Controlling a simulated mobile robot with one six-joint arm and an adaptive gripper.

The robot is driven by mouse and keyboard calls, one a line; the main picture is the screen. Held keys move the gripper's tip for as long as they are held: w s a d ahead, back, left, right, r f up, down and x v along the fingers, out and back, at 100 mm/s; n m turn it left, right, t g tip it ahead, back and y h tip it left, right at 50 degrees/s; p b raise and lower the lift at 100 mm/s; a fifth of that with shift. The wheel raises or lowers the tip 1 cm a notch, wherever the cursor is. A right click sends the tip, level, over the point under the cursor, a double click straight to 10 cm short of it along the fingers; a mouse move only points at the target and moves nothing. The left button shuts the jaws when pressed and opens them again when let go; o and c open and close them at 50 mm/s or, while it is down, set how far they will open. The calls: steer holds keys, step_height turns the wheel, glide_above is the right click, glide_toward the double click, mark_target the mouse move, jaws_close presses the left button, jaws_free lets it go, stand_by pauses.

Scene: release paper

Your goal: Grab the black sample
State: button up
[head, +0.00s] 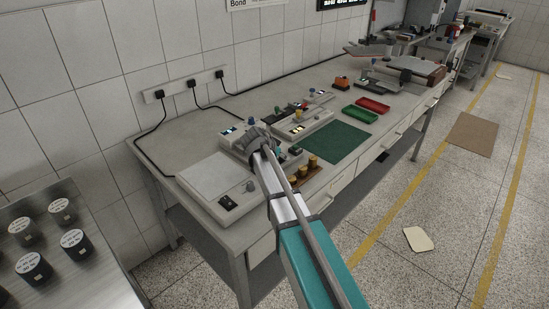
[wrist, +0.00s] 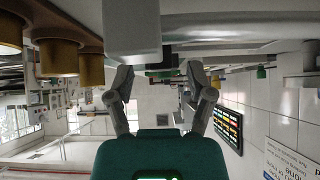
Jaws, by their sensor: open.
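My gripper (head: 258,138) is over the bench, among the small devices, in the head view. In the wrist view its two fingers (wrist: 160,72) are spread apart with nothing held between them. A small dark block (wrist: 163,60) shows just beyond the fingertips there, beside a pale box; it may be the black sample, but I cannot be sure. In the head view a small dark block (head: 296,150) lies on the bench right of my gripper. Part of the device under my gripper is hidden by my arm.
The bench (head: 183,138) also carries several brass-coloured weights (head: 313,161), a green mat (head: 336,142), a red tray (head: 372,104) and a green tray (head: 359,114). A flat grey scale (head: 215,177) is at front left. Several labelled black cylinders (head: 75,242) stand on a steel table at left.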

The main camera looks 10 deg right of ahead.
steer(key=shift+s+d+f, duration=0.2)
steer(key=shift+d+f, duration=0.15)
steer(key=shift+d, duration=0.2)
steer(key=shift+w+d+f, duration=0.15)
steer(key=shift+w+f, duration=0.45)
steer(key=shift+s+r, duration=0.2)
steer(key=shift+r, duration=0.15)
steer(key=shift+w+f, duration=0.1)
steer(key=shift+w, duration=0.05)
steer(key=c, duration=0.3)
steer(key=shift+a, duration=0.25)
jaws_close()
